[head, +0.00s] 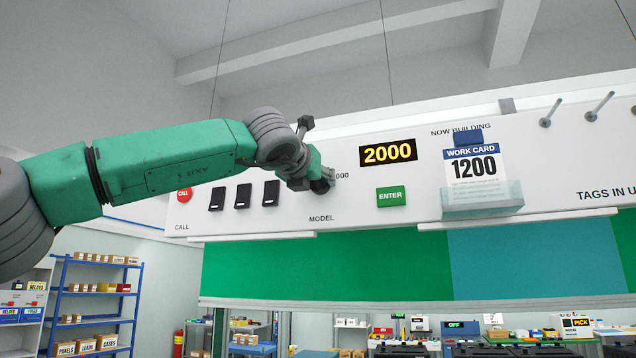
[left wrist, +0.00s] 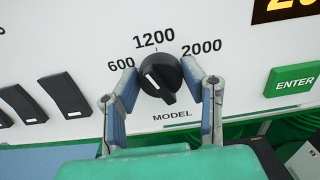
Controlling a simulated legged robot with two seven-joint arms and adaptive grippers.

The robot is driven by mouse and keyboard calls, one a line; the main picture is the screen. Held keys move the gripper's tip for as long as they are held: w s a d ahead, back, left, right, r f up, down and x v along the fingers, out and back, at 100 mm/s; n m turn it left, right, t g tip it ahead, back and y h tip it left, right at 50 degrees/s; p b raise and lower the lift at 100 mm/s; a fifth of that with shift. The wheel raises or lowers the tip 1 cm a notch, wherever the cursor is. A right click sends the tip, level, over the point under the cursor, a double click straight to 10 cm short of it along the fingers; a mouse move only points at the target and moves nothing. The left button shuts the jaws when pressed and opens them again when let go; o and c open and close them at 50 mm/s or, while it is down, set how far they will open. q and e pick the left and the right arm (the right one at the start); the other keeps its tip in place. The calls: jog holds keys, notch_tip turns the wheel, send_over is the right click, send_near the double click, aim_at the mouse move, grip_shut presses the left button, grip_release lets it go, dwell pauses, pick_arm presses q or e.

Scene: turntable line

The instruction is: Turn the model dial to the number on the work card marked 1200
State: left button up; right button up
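The black model dial (left wrist: 160,77) shows in the left wrist view, with 600, 1200 and 2000 printed around it and a white mark on its face. My left gripper (left wrist: 159,66) has one finger on each side of the dial, its tips close to the dial's edges. Whether they press on it I cannot tell. In the head view my left gripper (head: 325,181) covers the dial. The work card (head: 474,168) reads 1200 and stands in a clear holder (head: 482,201). The yellow display (head: 387,152) reads 2000. My right gripper is not in view.
The green ENTER button (head: 391,196) is right of the dial on the white panel. Several black switches (head: 243,196) and a red CALL button (head: 184,195) are to its left. Pegs (head: 551,112) stick out at the upper right. Shelves (head: 94,305) stand far back.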

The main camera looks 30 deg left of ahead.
pick_arm(q)
jog(key=shift+r+m+p, duration=0.15)
jog(key=shift+m+p, duration=0.75)
jog(key=shift+m, duration=0.2)
jog(key=shift+m+p, duration=0.45)
jog(key=shift+m, duration=0.55)
jog(key=o, duration=1.1)
jog(key=shift+w+f, duration=0.1)
jog(key=shift+f, duration=0.15)
jog(key=shift+s, duration=0.2)
jog(key=shift+v, duration=5.7)
jog(key=shift+f, duration=0.15)
